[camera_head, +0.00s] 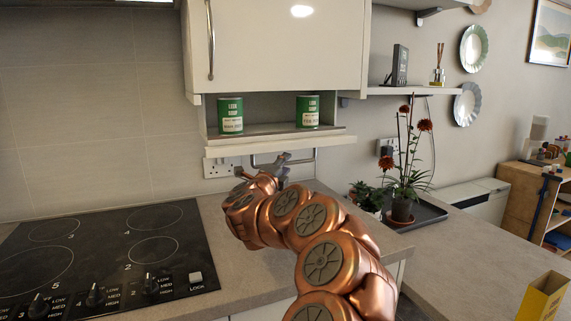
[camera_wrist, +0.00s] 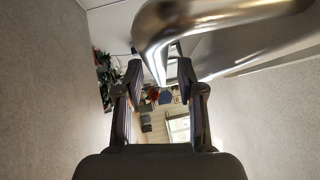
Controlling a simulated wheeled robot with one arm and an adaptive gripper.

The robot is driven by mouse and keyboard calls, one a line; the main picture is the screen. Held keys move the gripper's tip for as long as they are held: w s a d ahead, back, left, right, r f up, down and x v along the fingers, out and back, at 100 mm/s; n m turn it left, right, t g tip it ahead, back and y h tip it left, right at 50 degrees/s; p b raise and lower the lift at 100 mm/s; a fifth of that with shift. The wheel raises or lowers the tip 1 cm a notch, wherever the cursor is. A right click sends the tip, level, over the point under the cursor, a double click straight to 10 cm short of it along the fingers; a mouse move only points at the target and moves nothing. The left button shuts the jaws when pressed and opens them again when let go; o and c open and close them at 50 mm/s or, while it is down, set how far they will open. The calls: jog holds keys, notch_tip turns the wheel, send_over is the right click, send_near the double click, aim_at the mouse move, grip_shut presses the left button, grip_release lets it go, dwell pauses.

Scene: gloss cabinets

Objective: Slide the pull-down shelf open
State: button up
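The pull-down shelf (camera_head: 275,139) is a white unit under the upper cabinet, in the middle of the head view. Two green soup cans, a left can (camera_head: 230,115) and a right can (camera_head: 307,111), stand upright on it. A thin metal bar handle (camera_head: 303,161) hangs below its front edge. My gripper (camera_head: 277,161) is at the handle's left part, partly hidden by my copper arm. In the wrist view my gripper (camera_wrist: 161,78) has its fingers apart, and the shiny bar (camera_wrist: 215,28) crosses close above them. I cannot tell whether it touches a finger.
A black hob (camera_head: 105,255) lies on the counter at left. Potted flowers (camera_head: 403,180) stand on a dark tray (camera_head: 428,212) to the right of my arm. A wall socket (camera_head: 222,167) is left of the handle. A yellow box (camera_head: 543,296) is at lower right.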

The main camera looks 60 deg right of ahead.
jog(key=shift+d+r, duration=0.1)
jog(key=shift+d, duration=0.4)
grip_shut()
dwell(0.4)
